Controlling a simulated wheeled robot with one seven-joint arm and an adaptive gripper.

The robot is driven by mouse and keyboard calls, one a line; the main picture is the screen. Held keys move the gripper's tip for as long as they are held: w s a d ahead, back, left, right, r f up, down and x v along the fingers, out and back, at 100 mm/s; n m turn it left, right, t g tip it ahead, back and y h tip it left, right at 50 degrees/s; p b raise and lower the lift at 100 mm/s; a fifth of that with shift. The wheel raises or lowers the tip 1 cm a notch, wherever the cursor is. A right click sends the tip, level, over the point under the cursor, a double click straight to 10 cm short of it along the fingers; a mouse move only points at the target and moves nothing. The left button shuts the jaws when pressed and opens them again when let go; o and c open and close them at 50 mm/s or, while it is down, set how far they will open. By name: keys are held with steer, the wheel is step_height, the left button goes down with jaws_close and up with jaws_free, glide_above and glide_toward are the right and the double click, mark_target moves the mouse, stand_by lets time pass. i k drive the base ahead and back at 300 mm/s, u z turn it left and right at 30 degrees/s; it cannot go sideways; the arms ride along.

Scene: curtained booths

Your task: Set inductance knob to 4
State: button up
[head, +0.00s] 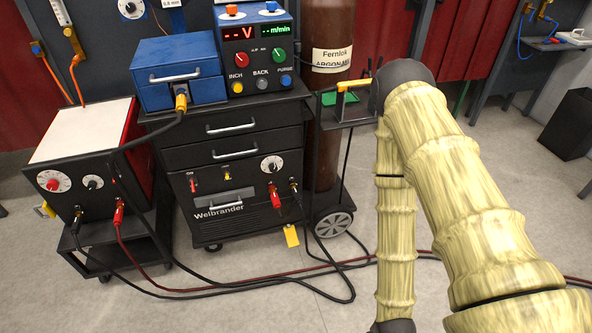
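The black welding machine marked Welbrander (225,190) stands in the middle, under drawers. On its front is a white dial with a black knob (271,164). The red and white machine (90,140) at the left carries a white dial with a red knob (53,183) and a smaller white dial with a black knob (92,182). The blue panel on top has a red knob (236,59) and a green knob (278,55). The labels and scale numbers are too small to read, so I cannot tell which knob is inductance. My gripper is out of the picture; only my arm shows, at the right.
A brown argon cylinder (325,110) stands right of the drawers, beside a small shelf with a green pad (340,98) and yellow handle (352,85). Red and black cables (260,284) cross the floor. Open grey floor (240,315) lies in front. A dark bin (572,125) stands far right.

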mark_target(273, 168)
steer(key=z, duration=0.5)
steer(key=k, duration=1.2)
steer(key=u, duration=0.05)
steer(key=i, duration=0.35)
steer(key=u, duration=0.8)
steer(key=i, duration=0.95)
steer(key=z, duration=0.05)
